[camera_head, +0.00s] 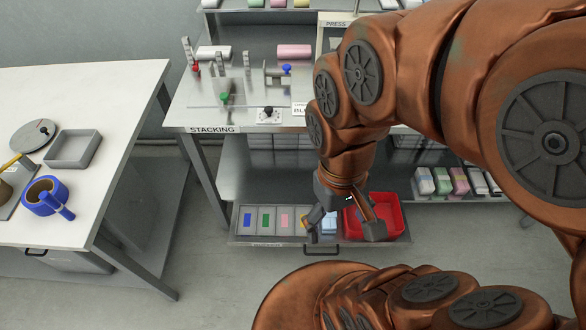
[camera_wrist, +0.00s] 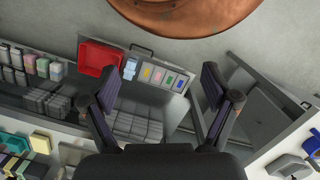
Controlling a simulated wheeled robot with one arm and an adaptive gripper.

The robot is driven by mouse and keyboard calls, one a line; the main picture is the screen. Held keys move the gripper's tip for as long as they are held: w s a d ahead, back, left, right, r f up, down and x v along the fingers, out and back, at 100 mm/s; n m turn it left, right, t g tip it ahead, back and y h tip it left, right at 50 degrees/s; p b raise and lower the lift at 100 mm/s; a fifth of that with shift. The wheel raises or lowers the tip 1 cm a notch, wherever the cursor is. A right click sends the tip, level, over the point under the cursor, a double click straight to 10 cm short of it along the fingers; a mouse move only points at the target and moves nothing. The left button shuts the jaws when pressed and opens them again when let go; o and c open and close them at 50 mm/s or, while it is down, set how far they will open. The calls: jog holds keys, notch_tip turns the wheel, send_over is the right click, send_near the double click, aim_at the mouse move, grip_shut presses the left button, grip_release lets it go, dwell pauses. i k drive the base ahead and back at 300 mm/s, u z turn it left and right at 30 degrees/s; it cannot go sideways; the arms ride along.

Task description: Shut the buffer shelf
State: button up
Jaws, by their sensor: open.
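The buffer shelf (camera_head: 238,238) is the low tray under the stacking bench in the head view. It is pulled out toward me, with a dark handle (camera_head: 322,250) on its front edge. It bears a row of coloured compartments and a red bin (camera_head: 389,217). In the wrist view the shelf front (camera_wrist: 168,62), handle (camera_wrist: 142,48) and red bin (camera_wrist: 97,57) lie at the top. My gripper (camera_head: 343,226) is open and points down over the shelf, near the handle. Its fingers also show in the wrist view (camera_wrist: 159,78), spread and empty. Contact with the shelf cannot be told.
The stacking bench (camera_head: 183,115) stands above and behind the shelf, with small fixtures on top. Small packs (camera_head: 442,180) sit right of the red bin.

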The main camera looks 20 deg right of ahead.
aim_at(338, 239)
jog(key=u, duration=0.75)
jog(key=k, duration=0.3)
jog(key=u, duration=2.3)
jog(key=k, duration=0.2)
jog(key=z, duration=0.4)
